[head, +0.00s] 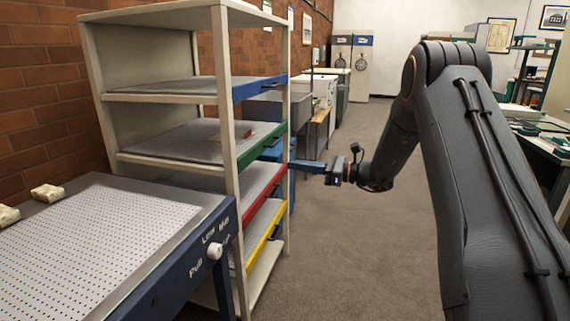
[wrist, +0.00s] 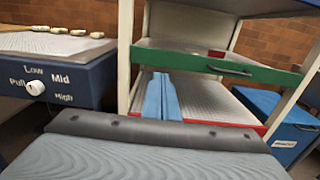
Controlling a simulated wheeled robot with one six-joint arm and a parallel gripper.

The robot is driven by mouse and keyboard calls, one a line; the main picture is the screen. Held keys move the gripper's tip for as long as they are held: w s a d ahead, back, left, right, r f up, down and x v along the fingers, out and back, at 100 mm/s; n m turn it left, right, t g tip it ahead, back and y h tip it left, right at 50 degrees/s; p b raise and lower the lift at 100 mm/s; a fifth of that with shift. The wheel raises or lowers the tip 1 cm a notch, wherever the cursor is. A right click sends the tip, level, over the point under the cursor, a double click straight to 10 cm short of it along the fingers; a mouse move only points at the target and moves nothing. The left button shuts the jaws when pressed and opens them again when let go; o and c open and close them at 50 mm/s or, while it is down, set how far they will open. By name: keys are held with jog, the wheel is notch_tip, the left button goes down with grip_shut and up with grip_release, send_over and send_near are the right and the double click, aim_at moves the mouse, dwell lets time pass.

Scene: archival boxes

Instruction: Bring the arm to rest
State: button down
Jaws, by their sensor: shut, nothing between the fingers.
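My gripper (head: 308,166) is in the head view at the middle, with its blue fingers pointing left at the shelf rack (head: 229,150). The fingers are shut and empty. In the wrist view the two blue fingers (wrist: 160,97) lie side by side, pointing toward the opening between the green-fronted shelf (wrist: 215,62) and the red-fronted shelf (wrist: 255,123) below it. I cannot tell whether the fingertips are inside the rack's front edge. My arm comes in from the right side of the head view and bends down to the gripper.
A perforated table (head: 95,235) with a white knob stands at the front left, with pale lumps on it. A small red object (head: 248,134) lies on the green-fronted shelf. Blue bins stand behind the rack. The aisle floor (head: 345,235) is clear; a cluttered desk stands at right.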

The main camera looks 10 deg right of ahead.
jog(key=s+a+r+n+g+h, duration=0.1)
jog(key=s+a+n+g+h, duration=0.1)
jog(key=s+a+n+g, duration=0.5)
jog(key=s+a+f+n+g+h, duration=0.15)
jog(key=s+n+h, duration=0.3)
jog(key=s, duration=0.95)
jog(key=s+a+n+g+h, duration=0.15)
jog(key=s+n+h, duration=0.3)
jog(key=s, duration=0.95)
jog(key=s+d+f+n+t+h, duration=0.2)
jog(key=s+d+n+h, duration=0.4)
jog(key=s+n, duration=0.4)
jog(key=s+d+r+m+p, duration=0.1)
jog(key=d+r+m+p, duration=0.2)
jog(key=d+r+p, duration=0.4)
jog(key=shift+d+r+t+y+p, duration=0.25)
jog(key=shift+d+p, duration=0.95)
jog(key=shift+p, duration=2.55)
jog(key=shift+s, duration=0.1)
